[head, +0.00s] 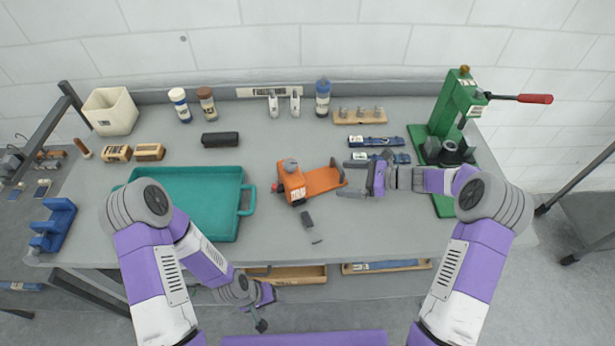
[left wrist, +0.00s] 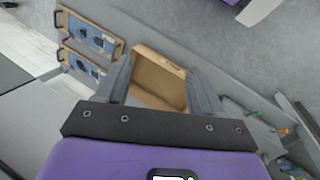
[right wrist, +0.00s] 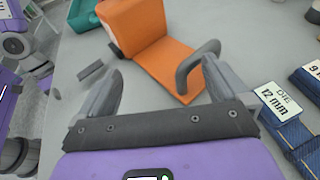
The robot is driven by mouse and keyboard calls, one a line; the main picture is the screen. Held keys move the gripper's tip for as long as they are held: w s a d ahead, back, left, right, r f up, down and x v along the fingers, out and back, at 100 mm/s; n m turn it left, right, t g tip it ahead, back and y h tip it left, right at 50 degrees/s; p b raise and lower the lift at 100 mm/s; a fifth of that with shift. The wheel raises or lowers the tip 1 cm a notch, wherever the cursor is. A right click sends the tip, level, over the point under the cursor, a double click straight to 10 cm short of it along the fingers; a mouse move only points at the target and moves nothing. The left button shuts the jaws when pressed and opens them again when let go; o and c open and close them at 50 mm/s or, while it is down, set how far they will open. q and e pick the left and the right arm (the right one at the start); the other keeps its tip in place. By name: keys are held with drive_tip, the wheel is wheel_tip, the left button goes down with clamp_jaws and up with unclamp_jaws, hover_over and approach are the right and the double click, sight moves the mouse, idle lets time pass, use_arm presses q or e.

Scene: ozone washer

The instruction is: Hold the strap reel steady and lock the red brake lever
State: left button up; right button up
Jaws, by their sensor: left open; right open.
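An orange device with a grey knob (head: 297,184), which I take for the strap reel, stands mid-table. Its flat orange plate reaches right to a grey loop handle, and it also shows in the right wrist view (right wrist: 160,50). A small red part (head: 277,187) sits at its left side; I cannot tell whether it is the brake lever. My right gripper (head: 346,178) is open just right of the plate, with the loop handle (right wrist: 194,62) near its right finger. My left gripper (head: 264,305) is open and empty, low in front of the table edge.
A teal tray (head: 190,168) lies to the left. A grey block (head: 311,227) lies in front of the reel. A green press (head: 455,115) with a red-tipped handle stands right. Blue die boxes (head: 385,157) lie near my right gripper. Cardboard trays (head: 290,276) are below the front edge.

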sight(317, 182)
drive_tip(key=shift+w+f, duration=0.15)
drive_tip(key=shift+f, duration=0.1)
drive_tip(key=shift+a, duration=0.45)
drive_tip(key=b+x, duration=0.2)
drive_tip(key=x, duration=0.5)
drive_tip(key=shift+f+b, duration=0.2)
drive_tip(key=shift+b, duration=0.15)
drive_tip(key=shift+x, duration=1)
drive_tip(key=shift+w+r, duration=0.1)
drive_tip(key=shift+r, duration=0.05)
drive_tip(key=c, duration=1.6)
